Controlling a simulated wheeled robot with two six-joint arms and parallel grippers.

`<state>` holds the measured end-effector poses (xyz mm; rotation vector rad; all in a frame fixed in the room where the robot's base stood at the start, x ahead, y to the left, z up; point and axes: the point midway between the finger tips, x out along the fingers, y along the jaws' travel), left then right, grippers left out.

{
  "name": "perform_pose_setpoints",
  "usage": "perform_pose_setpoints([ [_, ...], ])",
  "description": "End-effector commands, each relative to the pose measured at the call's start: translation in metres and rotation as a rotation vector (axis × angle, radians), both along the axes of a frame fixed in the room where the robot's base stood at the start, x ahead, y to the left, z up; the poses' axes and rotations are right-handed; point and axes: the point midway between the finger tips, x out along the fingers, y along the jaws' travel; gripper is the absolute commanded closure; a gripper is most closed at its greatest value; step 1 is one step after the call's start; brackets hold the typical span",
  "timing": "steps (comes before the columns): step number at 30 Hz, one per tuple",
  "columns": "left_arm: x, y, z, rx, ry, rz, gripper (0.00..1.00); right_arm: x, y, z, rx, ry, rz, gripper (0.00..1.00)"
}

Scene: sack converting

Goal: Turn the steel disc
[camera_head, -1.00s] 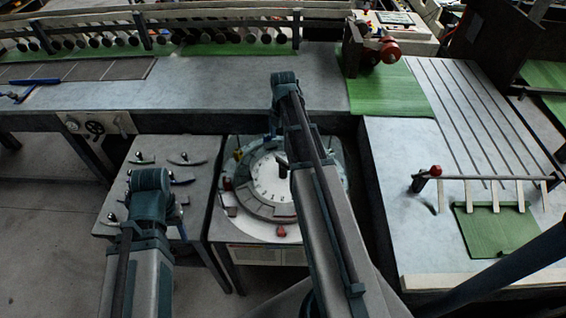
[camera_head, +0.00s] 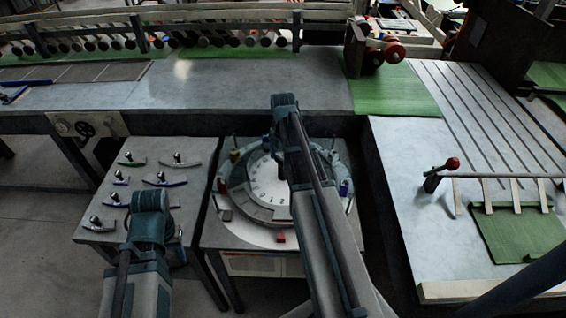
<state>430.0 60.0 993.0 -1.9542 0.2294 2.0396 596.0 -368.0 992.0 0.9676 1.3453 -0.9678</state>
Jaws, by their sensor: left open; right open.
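The steel disc seems to be the round plate with a pale numbered dial (camera_head: 266,184) on a small table, with a grey ring (camera_head: 238,203) around it. Coloured pegs stand about its edge, among them a blue one (camera_head: 344,187) at right. My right arm reaches over the disc and covers its right half. My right gripper (camera_head: 272,150) is open, near the disc's far side, mostly hidden by my arm; contact cannot be told. My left gripper (camera_head: 172,222) is open, largely hidden behind its own arm, over the neighbouring table at left.
The left small table (camera_head: 100,232) holds several curved tools with knobs (camera_head: 180,159). A long grey bench (camera_head: 215,90) runs behind. At right stands a grooved table (camera_head: 410,190) with a red-knobbed bar (camera_head: 452,164) and a green sheet (camera_head: 515,235). A red block (camera_head: 281,237) lies at the disc's front.

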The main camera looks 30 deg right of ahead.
Motion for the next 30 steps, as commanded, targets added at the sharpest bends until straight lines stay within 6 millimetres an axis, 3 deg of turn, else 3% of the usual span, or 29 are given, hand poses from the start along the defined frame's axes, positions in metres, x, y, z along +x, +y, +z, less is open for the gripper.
perform_pose_setpoints([
  [5,0.0000,0.0000,0.0008,0.000,0.000,0.000,0.50,0.0000,0.0000,0.0008,0.000,0.000,0.000,0.00],
  [22,0.0000,0.0001,0.0007,0.000,0.000,0.000,0.50,0.0000,0.0000,0.0007,0.000,0.000,0.000,1.00],
  [30,0.0000,0.0000,0.0006,0.000,0.000,0.000,0.50,0.0000,0.0000,0.0006,0.000,0.000,-0.010,1.00],
])
